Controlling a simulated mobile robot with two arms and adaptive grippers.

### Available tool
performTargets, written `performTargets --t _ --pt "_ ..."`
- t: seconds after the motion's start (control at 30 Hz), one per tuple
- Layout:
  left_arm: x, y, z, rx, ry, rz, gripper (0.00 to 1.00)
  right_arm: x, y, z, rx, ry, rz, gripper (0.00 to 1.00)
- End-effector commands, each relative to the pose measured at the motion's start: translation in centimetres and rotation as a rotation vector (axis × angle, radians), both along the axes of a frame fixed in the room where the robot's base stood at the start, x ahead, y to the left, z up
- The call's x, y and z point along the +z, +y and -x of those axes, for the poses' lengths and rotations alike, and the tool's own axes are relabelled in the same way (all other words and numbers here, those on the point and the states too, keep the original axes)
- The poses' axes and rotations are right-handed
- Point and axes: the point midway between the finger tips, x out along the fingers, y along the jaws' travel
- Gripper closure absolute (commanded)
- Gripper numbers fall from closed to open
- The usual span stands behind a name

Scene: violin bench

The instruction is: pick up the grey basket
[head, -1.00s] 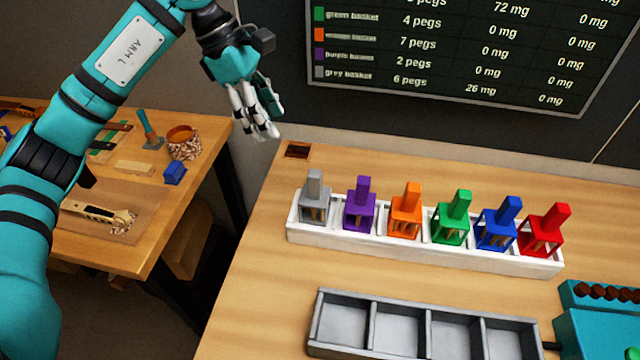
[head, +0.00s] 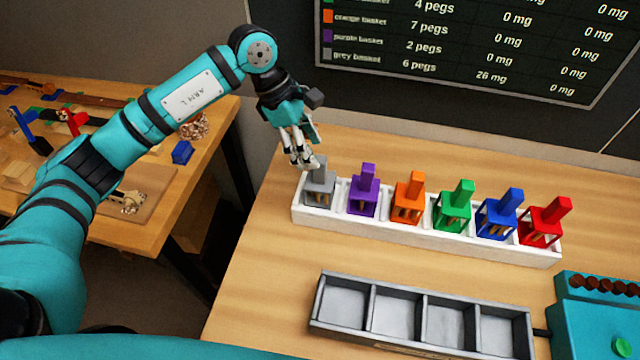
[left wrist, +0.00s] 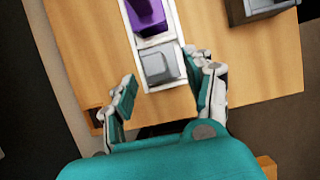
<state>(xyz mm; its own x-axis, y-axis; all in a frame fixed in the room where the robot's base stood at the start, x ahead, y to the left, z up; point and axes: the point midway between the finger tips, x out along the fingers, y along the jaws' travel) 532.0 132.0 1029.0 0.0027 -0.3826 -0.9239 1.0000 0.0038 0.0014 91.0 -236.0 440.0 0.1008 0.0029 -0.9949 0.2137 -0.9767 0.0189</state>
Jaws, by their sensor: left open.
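The grey basket (head: 319,190) stands upright in the leftmost slot of the white rack (head: 420,235), its grey handle pointing up. My left gripper (head: 303,160) is open just above and behind the handle's left side, its fingers overlapping the handle's top in the head view. In the left wrist view the grey basket (left wrist: 158,64) lies ahead, between and beyond the open fingertips of the left gripper (left wrist: 160,92). I cannot tell whether a finger touches the handle. My right gripper is not in view.
Purple (head: 363,192), orange (head: 409,200), green (head: 454,210), blue (head: 498,216) and red (head: 545,225) baskets fill the rack rightward. A grey compartment tray (head: 420,347) lies in front. A teal device (head: 600,320) stands at right. A side table (head: 190,200) is at left.

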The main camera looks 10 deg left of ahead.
Motion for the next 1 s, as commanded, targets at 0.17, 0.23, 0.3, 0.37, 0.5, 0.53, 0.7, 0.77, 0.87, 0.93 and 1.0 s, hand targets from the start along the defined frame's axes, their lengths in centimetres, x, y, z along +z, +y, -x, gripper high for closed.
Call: performTargets --t 0.17,0.23,0.3,0.37,0.5,0.53,0.7,0.77,0.87,0.93,1.0 --pt "-1.8 -1.5 -0.5 -0.001 0.006 0.002 0.46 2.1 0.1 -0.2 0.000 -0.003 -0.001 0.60" --pt "-2.9 -1.8 -0.6 0.001 0.006 0.001 0.46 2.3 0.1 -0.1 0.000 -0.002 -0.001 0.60" --pt "-3.6 -2.1 -0.6 -0.001 0.004 0.000 0.46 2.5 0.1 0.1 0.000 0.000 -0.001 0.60" --pt "-4.0 -2.2 -0.6 -0.001 0.002 0.000 0.46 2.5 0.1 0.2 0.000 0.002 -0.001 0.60" --pt "-4.3 -2.2 -0.6 0.000 0.000 0.000 0.46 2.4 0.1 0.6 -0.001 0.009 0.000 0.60" --pt "-4.3 -2.2 -0.6 0.000 0.000 0.000 0.46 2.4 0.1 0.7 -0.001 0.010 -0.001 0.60" --pt "-4.3 -2.2 -0.6 0.000 0.000 0.000 0.59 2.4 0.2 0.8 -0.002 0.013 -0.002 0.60" --pt "-4.3 -2.2 -0.6 0.000 0.001 0.000 0.67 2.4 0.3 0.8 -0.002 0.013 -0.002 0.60" --pt "-4.2 -2.2 -0.6 0.000 0.000 0.000 0.80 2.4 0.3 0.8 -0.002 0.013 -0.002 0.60" --pt "-4.2 -2.2 -0.6 0.000 0.000 0.000 0.89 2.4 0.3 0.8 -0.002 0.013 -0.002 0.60" --pt "-4.2 -2.2 -0.6 0.000 0.000 0.000 0.98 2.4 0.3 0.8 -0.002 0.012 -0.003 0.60"
